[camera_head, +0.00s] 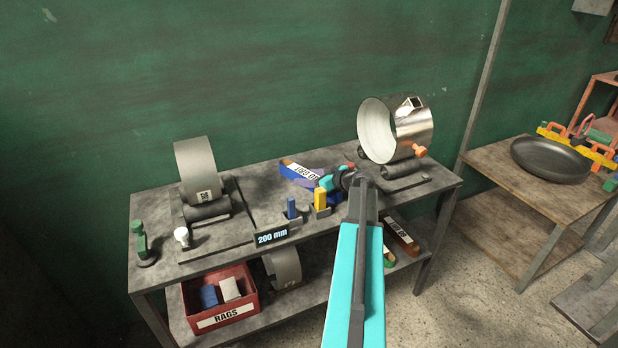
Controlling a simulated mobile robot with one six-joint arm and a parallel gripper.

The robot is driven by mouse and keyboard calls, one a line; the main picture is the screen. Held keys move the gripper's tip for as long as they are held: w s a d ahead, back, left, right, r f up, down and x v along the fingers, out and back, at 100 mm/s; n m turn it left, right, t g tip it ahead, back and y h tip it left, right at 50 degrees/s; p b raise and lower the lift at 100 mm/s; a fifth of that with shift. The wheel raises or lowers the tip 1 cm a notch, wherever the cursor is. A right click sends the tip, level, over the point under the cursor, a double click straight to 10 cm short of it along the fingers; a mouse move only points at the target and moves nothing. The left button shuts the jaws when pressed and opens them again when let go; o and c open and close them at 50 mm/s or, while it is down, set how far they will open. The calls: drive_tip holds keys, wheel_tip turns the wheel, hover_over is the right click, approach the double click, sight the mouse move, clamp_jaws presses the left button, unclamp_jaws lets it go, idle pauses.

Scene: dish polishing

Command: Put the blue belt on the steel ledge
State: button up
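The blue belt (292,172) is a flattened loop with a white printed label and an orange-brown patch. It shows at the back middle of the grey steel bench top (262,190), left of the shiny drum. My gripper (326,183) has turquoise fingers and is at the belt's right end, overlapping it in the picture. Whether the fingers are closed on the belt, and whether the belt touches the bench, I cannot tell. My wrist and turquoise arm hide part of the bench. I cannot single out a separate steel ledge with certainty.
A grey belt (196,170) stands on a roller at left. A shiny drum (410,130) stands at right. Blue (291,207) and yellow (320,199) upright blocks are near the front edge. A red rag bin (222,302) is on the lower shelf. A side table (500,175) holds a dark dish (550,160).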

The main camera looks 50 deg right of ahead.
drive_tip(key=shift+r, duration=0.1)
idle(0.3)
drive_tip(key=v, duration=1.2)
drive_tip(key=shift+s, duration=0.15)
idle(0.4)
